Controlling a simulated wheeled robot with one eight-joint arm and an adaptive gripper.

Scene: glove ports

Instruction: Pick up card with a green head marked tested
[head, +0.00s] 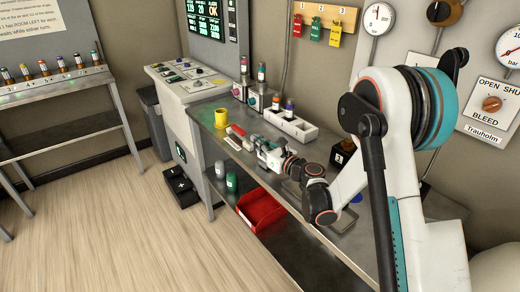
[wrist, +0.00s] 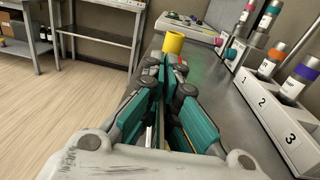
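My gripper (head: 262,146) is low over the grey bench, near its front edge. In the wrist view my gripper (wrist: 166,72) has its teal fingers drawn together at the tips, with no clear gap. A pale strip shows lower down between the fingers; I cannot tell what it is. A green-headed tag (head: 316,29) hangs on the back wall between a red tag (head: 298,25) and a yellow tag (head: 335,34), well away from my gripper. Any writing on it is too small to read. A small red and white item (head: 237,130) lies on the bench just beyond my fingertips.
A yellow cup (head: 221,118) stands on the bench past my gripper and shows in the wrist view (wrist: 174,42). A numbered white block (head: 291,125) holds capped vials at the back. A red bin (head: 261,210) sits on the lower shelf. Gauges line the right wall.

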